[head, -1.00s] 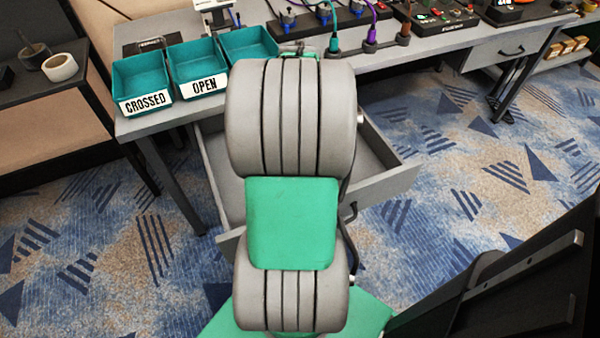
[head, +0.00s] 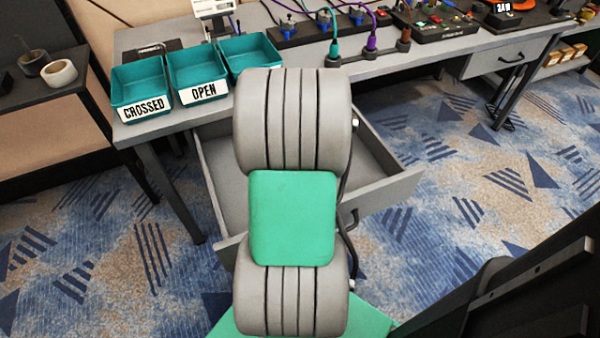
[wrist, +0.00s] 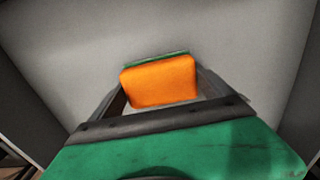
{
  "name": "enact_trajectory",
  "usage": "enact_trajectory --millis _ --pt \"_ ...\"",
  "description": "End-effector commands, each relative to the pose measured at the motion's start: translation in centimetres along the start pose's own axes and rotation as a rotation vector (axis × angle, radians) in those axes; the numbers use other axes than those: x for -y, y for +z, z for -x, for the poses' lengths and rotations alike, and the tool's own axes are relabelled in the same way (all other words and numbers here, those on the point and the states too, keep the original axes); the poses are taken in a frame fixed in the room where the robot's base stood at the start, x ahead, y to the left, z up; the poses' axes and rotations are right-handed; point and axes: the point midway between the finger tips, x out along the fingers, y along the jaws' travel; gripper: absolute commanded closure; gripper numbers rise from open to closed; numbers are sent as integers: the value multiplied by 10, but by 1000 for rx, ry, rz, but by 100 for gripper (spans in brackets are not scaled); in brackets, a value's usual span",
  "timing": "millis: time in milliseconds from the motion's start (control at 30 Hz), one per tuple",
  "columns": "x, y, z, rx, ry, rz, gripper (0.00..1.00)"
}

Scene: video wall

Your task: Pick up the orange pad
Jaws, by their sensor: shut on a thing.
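The orange pad (wrist: 160,82) shows in the wrist view as an orange block with a green layer along its far edge. My gripper (wrist: 160,90) is shut on it, one finger at each side of the pad. Behind the pad is a plain grey surface, which looks like the inside of the open drawer (head: 395,188). I cannot tell how far the pad is from that surface. In the head view my arm hides the gripper and the pad.
The drawer juts out from under the grey desk (head: 425,62). Teal bins (head: 138,82) labelled CROSSED and OPEN stand on its left end, beside a third bin (head: 248,52). A dark side table stands at left.

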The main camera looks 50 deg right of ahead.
Motion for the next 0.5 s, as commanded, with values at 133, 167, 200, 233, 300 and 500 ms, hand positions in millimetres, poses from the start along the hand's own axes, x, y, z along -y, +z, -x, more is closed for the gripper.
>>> enact_trajectory --millis 133,167,200,233,300,500 --pt "0 0 0 0 0 0 43" --pt "0 0 0 0 0 0 46" --pt "0 0 0 0 0 0 49" --pt "0 0 0 -1 0 -1 49" --pt "0 0 0 -1 0 -1 49" --pt "0 0 4 -1 1 -1 49"
